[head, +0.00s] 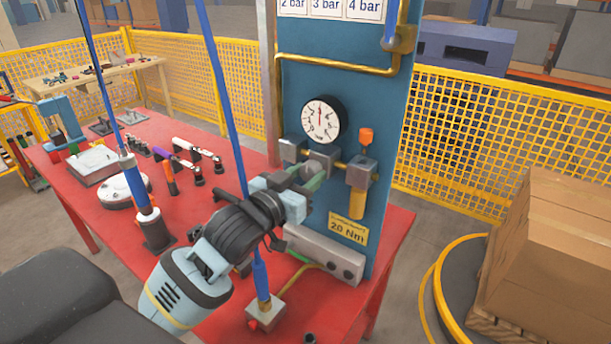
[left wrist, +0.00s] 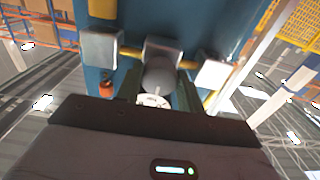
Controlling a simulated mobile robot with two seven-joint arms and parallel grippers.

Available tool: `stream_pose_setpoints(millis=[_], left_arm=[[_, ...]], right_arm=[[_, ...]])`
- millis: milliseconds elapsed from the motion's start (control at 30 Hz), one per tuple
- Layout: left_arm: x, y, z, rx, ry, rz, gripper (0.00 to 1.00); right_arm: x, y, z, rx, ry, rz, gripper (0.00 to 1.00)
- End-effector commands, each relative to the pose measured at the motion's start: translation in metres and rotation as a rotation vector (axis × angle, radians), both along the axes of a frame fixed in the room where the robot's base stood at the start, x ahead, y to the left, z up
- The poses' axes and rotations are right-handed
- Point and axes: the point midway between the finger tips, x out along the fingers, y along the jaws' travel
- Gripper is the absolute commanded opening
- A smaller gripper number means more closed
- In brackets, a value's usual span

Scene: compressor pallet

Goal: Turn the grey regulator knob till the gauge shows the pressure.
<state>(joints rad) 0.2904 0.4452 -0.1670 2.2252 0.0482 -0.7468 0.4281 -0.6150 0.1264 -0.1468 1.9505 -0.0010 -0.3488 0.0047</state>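The grey regulator knob (head: 318,167) sits below the gauge on the blue panel, partly covered by my gripper in the head view. It also shows as a rounded grey end in the left wrist view (left wrist: 158,74). My left gripper (head: 314,181) is at the knob, with one finger on each side of it in the left wrist view (left wrist: 158,90). The fingers look apart, with a narrow gap beside the knob; contact is not clear. The round white gauge (head: 321,119) has its needle pointing about straight up; its numbers are too small to read. My right gripper is not in view.
Cards reading 2, 3 and 4 bar (head: 330,8) hang at the panel's top. An orange-topped valve (head: 365,150) stands right of the knob. Blue hoses (head: 220,95) hang near my arm. The red table (head: 110,230) carries several tools. A carton (head: 550,240) stands at right.

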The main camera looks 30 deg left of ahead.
Motion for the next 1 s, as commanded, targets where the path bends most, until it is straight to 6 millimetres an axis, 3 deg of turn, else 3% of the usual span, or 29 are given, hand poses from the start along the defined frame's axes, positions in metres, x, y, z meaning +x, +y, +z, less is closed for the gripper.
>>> stream_pose_setpoints(millis=[33, 133, 533, 1000], left_arm=[[-0.0001, 0.0001, -0.0001, 0.0, 0.0, 0.0, 0.28], [-0.0001, 0.0002, -0.0001, 0.0, 0.0, 0.001, 0.15], [0.0001, 0.0004, 0.0001, 0.084, -0.011, 0.001, 0.15], [0.0003, 0.0011, 0.0005, 0.455, -0.063, 0.0, 0.15]], right_arm=[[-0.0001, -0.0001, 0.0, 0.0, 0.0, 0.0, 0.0], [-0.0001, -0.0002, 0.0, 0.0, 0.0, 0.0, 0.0], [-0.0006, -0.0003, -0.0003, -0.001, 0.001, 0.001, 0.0], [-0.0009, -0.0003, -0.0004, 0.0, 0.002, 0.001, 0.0]])
